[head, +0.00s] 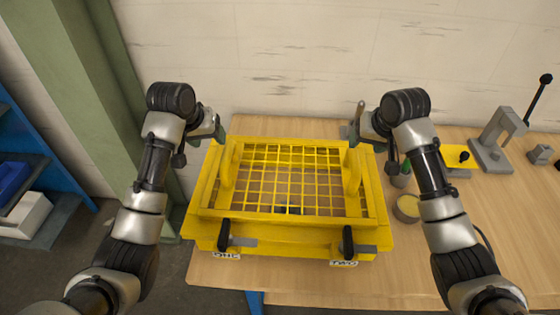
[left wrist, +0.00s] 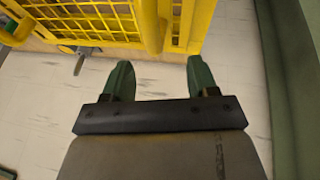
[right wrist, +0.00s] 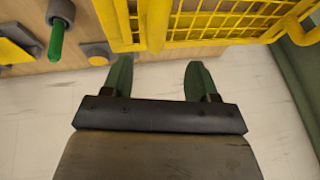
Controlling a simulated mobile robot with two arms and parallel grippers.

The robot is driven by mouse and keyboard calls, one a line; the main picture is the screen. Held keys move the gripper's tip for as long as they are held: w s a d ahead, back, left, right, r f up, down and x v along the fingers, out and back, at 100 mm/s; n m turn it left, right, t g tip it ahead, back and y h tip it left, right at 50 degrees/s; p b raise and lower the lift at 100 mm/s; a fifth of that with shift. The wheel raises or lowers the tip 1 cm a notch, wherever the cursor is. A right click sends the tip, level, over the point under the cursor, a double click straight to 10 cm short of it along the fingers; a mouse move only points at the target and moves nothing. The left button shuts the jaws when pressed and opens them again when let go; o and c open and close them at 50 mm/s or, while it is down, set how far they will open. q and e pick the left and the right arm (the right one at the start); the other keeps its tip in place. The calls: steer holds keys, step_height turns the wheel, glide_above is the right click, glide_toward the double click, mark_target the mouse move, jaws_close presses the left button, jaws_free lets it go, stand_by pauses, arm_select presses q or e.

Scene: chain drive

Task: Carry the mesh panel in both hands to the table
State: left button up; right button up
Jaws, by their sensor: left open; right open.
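The yellow mesh panel (head: 290,180) lies at the near edge of the wooden table (head: 300,125), in or on a thick yellow frame (head: 290,235). My left gripper (head: 219,133) is open and empty at the panel's far left corner. In the left wrist view, the gripper (left wrist: 160,78) has its fingers apart, with a yellow bar (left wrist: 150,25) just beyond the tips. My right gripper (head: 352,132) is open and empty at the far right corner. In the right wrist view, the gripper (right wrist: 160,77) points at another yellow bar (right wrist: 156,25). Neither visibly touches the panel.
Two black latches, left (head: 224,234) and right (head: 348,241), sit on the frame's front. A round tin (head: 407,207) stands close to its right. A grey lever press (head: 495,140) is further right. A blue shelf (head: 45,190) and green column (head: 100,90) are left.

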mark_target(225, 153)
steer(key=shift+a+r, duration=0.1)
steer(key=shift+r, duration=0.05)
arm_select(q)
steer(key=x, duration=0.3)
steer(key=d+x, duration=0.1)
steer(key=x, duration=0.5)
steer(key=shift+s+d+f, duration=0.2)
steer(key=shift+s+f, duration=0.05)
steer(key=shift+f, duration=0.05)
arm_select(e)
steer(key=x, duration=0.9)
steer(key=shift+s+d+f, duration=0.25)
steer(key=shift+s+f, duration=0.05)
steer(key=shift+f, duration=0.25)
steer(key=shift+s, duration=0.1)
arm_select(q)
steer(key=shift+s+r, duration=0.1)
jaws_close()
arm_select(e)
jaws_close()
steer(key=shift+d, duration=0.1)
